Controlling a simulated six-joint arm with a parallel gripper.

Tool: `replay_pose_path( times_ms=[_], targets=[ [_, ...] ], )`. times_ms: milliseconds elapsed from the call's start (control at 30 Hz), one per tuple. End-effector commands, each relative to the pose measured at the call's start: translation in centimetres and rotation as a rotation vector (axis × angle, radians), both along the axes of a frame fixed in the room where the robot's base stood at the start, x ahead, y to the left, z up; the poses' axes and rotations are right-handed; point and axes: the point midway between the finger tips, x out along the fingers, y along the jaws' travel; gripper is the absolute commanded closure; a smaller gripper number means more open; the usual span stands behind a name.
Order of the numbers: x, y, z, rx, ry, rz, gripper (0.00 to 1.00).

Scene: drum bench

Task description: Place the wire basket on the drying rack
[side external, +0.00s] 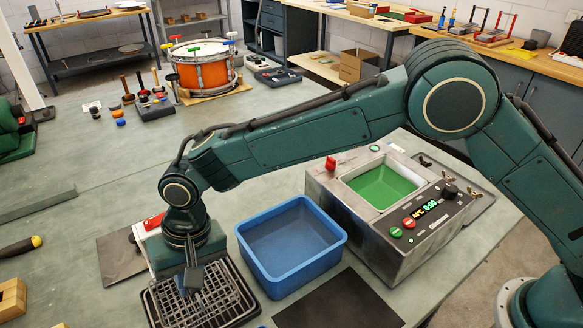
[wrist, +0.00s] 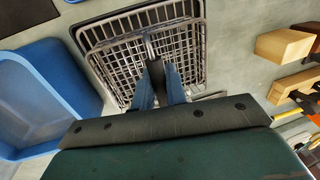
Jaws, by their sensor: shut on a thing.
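The grey wire basket (side external: 217,297) is at the lower left of the side view, below my gripper (side external: 192,283). My gripper points down and is shut on the basket. In the wrist view, the fingers (wrist: 160,88) meet at the upright part of the basket (wrist: 118,58). The dark drying rack (side external: 148,306) lies on the bench directly under the basket, and its rim shows around the basket's outline. The basket looks roughly level and slightly offset over the rack. I cannot tell whether it touches the rack or hangs just above it.
A blue tub (side external: 290,272) stands close to the right of the rack. A metal tank with green liquid (side external: 380,187) is beyond it. A dark mat (side external: 340,304) lies in front of the tub. Wooden blocks (side external: 11,297) are at the far left. An orange drum (side external: 206,72) stands behind.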

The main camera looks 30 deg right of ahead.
Motion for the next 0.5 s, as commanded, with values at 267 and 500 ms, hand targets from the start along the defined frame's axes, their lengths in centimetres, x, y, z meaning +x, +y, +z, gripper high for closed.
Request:
replay_pose_path(
  times_ms=[267, 500],
  targets=[
    [0.01, 0.01, -0.02, 0.001, -0.001, 0.000, 1.00],
    [0.01, 0.00, -0.32, 0.000, 0.000, 0.000, 0.73]
  ],
)
